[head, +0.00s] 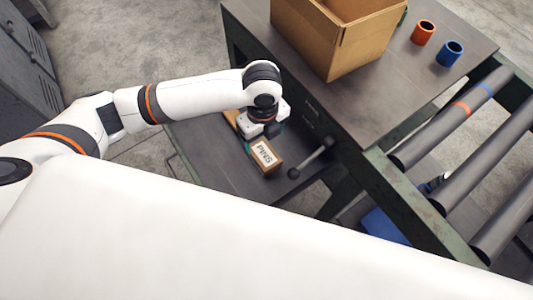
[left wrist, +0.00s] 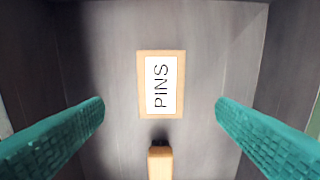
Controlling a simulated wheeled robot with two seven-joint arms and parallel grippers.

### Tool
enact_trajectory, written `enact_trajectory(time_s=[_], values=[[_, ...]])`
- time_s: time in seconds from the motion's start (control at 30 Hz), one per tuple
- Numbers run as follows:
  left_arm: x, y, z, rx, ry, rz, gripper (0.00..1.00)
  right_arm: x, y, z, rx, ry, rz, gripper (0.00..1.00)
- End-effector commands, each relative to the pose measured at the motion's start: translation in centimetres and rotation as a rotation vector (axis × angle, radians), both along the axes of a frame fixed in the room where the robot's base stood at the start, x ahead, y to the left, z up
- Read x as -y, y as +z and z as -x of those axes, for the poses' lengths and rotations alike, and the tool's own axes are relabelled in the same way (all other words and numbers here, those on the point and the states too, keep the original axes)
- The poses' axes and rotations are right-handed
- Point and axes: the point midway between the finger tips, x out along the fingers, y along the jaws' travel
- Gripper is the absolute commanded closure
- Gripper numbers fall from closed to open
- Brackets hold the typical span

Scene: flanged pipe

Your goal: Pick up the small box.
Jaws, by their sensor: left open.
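The small box (head: 267,157), light brown with a white label reading PINS, lies on the grey lower shelf beside the workbench. It also shows in the left wrist view (left wrist: 162,84), near the upper middle. My left gripper (head: 264,137) is over the shelf, beside the box in the head view, and partly covers the area behind it. In the left wrist view its teal fingers (left wrist: 160,108) are wide apart and empty, with the box between and beyond them. My right gripper is not in view.
A wooden-coloured piece with a dark end (left wrist: 160,162) lies near the box. A lever with a dark knob (head: 311,158) sticks out right of it. The bench top (head: 390,95) holds a large open carton (head: 335,40), an orange cup (head: 423,32) and a blue cup (head: 450,53). Rollers (head: 455,118) stand right.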

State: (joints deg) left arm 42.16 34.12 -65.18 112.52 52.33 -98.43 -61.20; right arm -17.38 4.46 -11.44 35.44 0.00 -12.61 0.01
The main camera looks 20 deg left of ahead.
Motion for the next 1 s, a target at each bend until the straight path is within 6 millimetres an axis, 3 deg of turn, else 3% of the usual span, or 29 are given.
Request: enact_trajectory(time_s=[0.2,0.47,0.73,1.0], values=[[0.0,-3.9,0.2,-0.004,0.000,-0.001,0.20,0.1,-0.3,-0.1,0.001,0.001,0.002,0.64],[0.1,-6.2,0.1,-0.002,0.000,0.000,0.20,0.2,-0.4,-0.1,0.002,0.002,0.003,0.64],[0.3,-10.0,0.1,-0.004,0.001,-0.001,0.20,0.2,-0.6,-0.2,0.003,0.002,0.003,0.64],[0.2,-11.1,0.1,0.000,-0.001,0.000,0.20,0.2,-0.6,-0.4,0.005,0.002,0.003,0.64]])
